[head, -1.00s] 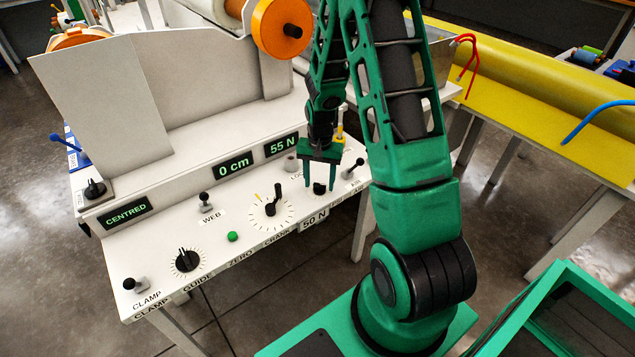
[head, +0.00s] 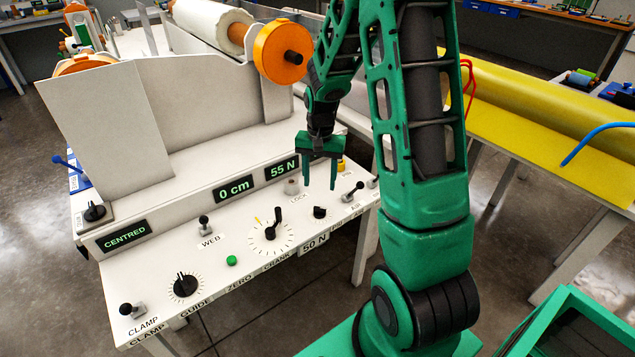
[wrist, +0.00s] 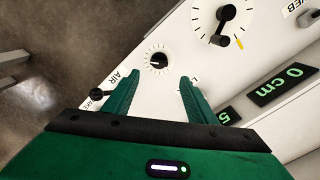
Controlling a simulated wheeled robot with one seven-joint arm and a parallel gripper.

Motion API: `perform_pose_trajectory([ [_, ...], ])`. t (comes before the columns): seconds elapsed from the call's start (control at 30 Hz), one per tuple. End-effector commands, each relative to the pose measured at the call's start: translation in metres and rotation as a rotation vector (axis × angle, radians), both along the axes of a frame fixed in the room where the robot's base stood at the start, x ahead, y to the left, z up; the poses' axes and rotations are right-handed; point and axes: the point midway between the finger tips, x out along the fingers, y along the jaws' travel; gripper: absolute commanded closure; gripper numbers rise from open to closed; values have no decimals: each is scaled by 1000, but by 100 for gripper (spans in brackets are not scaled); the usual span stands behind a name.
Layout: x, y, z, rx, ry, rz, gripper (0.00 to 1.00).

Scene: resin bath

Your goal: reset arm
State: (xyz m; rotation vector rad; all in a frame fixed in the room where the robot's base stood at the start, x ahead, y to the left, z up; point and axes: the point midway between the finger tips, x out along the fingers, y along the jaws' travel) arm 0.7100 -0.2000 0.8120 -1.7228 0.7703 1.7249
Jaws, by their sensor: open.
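My gripper (head: 320,172) hangs from my green arm, fingers pointing down, above the right part of the white control panel (head: 150,262). Its two fingers are apart with nothing between them. In the wrist view my gripper (wrist: 158,98) shows both green fingers spread over the panel, with a small black knob (wrist: 158,60) beyond the fingertips. That small knob (head: 320,212) also shows in the head view, just below the fingers and apart from them.
The panel carries a crank dial (head: 270,233), a guide knob (head: 185,285), a clamp lever (head: 130,309), a web lever (head: 204,225) and an air lever (head: 353,190). Displays read CENTRED, 0 cm (head: 234,189) and 55 N (head: 282,171). A yellow-covered table (head: 540,120) stands at right.

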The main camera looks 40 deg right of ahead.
Motion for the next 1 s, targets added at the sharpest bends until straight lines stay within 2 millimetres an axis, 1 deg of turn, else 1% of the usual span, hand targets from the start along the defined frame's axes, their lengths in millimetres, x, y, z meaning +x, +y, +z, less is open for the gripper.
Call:
perform_pose_trajectory([
  [0.33, 0, 0, 1, -1, -1, 0, 48],
  [0.47, -9, -2, 13, -9, -2, 12, 48],
  [0.57, -28, -4, 35, -21, -1, 33, 48],
  [0.67, -53, -6, 62, -35, 2, 60, 48],
  [0.8, -94, -7, 94, -46, 8, 99, 48],
  [0.87, -112, -6, 106, -48, 10, 116, 48],
  [1.0, -155, -2, 130, -47, 12, 154, 48],
])
